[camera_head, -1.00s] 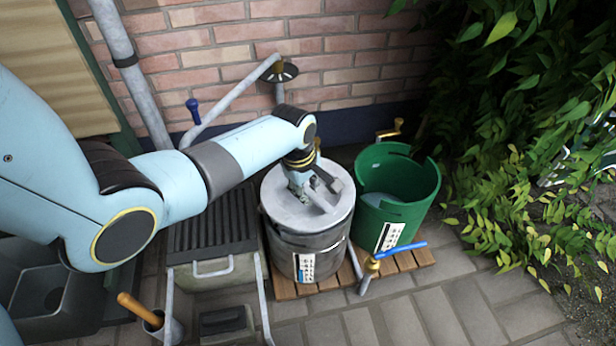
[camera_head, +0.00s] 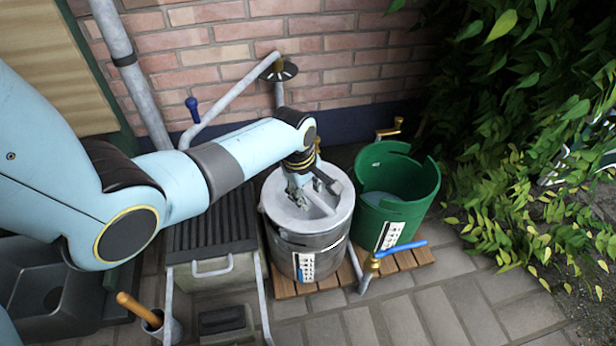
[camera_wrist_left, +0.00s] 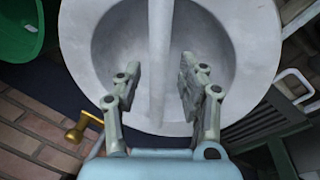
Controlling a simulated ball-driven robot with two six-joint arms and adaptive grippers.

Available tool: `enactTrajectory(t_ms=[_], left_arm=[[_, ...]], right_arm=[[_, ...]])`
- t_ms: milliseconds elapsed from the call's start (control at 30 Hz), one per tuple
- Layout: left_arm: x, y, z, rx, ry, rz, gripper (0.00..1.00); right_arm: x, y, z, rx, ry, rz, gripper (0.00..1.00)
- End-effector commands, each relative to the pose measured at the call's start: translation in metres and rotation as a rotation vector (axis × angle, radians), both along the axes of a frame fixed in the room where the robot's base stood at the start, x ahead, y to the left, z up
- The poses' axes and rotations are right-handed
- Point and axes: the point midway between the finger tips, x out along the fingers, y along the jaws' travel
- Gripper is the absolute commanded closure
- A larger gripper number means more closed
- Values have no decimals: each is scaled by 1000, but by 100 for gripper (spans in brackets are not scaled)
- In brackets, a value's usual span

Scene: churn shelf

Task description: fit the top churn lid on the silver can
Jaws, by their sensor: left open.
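The silver can (camera_head: 328,252) stands upright on wooden slats, with a white label on its front. The grey round churn lid (camera_head: 275,207) lies level over its mouth. In the left wrist view the lid (camera_wrist_left: 82,38) shows a wide rim, a dished middle and a straight bar across it. My left gripper (camera_head: 316,195) is open over the lid, one finger on each side of the bar. In the left wrist view my left gripper (camera_wrist_left: 159,72) shows gaps between fingers and bar. The seam under the lid is too small to judge fully. My right gripper is not in view.
A green tub (camera_head: 425,190) stands close to the right of the can. A blue-handled brass tap (camera_head: 373,264) is in front of it. A ribbed dark drainer (camera_head: 212,222) is on the left. A brick wall (camera_head: 340,60) is behind, leafy branches at right.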

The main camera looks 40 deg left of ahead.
Motion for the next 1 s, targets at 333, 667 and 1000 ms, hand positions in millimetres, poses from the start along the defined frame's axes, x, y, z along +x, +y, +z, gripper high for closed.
enactTrajectory(t_ms=[333, 667, 1000], left_arm=[[-6, 1, 33, 1, -3, -2, 60], [-19, 2, 100, 1, -3, -1, 60], [-23, 2, 118, 0, -1, 0, 60]], right_arm=[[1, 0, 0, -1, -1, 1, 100], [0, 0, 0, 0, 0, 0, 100], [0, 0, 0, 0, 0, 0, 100]])
